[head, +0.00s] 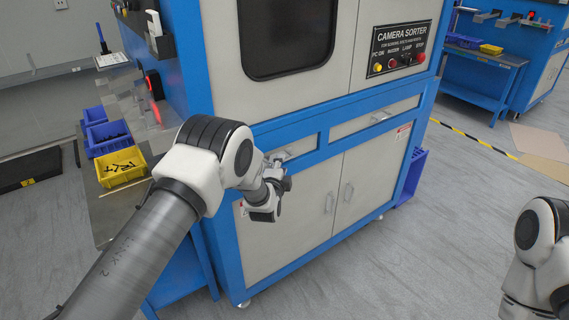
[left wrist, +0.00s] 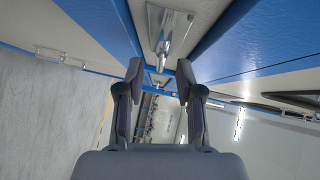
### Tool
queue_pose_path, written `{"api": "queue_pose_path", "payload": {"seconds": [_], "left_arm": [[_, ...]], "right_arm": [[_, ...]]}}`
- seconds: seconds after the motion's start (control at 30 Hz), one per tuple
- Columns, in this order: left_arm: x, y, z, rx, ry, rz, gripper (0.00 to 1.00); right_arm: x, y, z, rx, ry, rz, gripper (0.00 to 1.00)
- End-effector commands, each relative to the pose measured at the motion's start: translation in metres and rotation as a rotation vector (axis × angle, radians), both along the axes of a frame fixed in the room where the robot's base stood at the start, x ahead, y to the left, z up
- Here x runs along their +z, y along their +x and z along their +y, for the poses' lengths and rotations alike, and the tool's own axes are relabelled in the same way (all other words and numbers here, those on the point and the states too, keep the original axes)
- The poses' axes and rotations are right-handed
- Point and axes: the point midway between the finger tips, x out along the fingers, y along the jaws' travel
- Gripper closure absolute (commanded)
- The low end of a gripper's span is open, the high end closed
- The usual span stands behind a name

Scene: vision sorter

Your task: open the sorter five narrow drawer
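The camera sorter (head: 335,140) is a white and blue cabinet with two narrow drawers below its upper section. The left narrow drawer (head: 302,147) looks closed, its metal handle (head: 279,157) partly behind my left gripper. The right narrow drawer (head: 350,125) also looks closed. My left gripper (head: 284,172) is in front of the cabinet, close to the left drawer. In the left wrist view the gripper (left wrist: 160,82) is open and empty. A metal handle (left wrist: 172,32) shows above the fingers, not between them. My right gripper is out of view.
Two cabinet doors (head: 340,190) with handles lie below the drawers. A side table with a yellow bin (head: 120,168) and blue bins (head: 108,137) stands left. A purple crate (head: 412,178) is at the cabinet's right. The floor in front is clear.

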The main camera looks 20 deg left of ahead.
Motion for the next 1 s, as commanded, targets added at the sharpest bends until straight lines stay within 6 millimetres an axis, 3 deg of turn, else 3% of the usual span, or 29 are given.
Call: {"api": "queue_pose_path", "payload": {"seconds": [0.13,0.4,0.47,0.5,0.53,1.0], "left_arm": [[-0.003,0.017,0.002,0.001,0.000,0.000,0.64],[-0.003,0.021,0.003,0.000,0.001,0.001,0.64],[-0.003,0.020,0.003,0.000,0.001,0.001,0.82],[-0.003,0.020,0.003,0.000,0.001,0.001,0.96],[-0.004,0.020,0.003,0.000,0.001,0.002,1.00],[-0.005,0.017,-0.001,-0.002,0.001,0.005,1.00]], "right_arm": [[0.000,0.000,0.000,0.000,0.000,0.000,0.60],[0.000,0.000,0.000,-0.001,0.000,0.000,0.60],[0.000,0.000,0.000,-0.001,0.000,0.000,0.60],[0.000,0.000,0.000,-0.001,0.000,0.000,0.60],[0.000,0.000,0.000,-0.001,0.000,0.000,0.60],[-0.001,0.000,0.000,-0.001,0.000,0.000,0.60]]}}
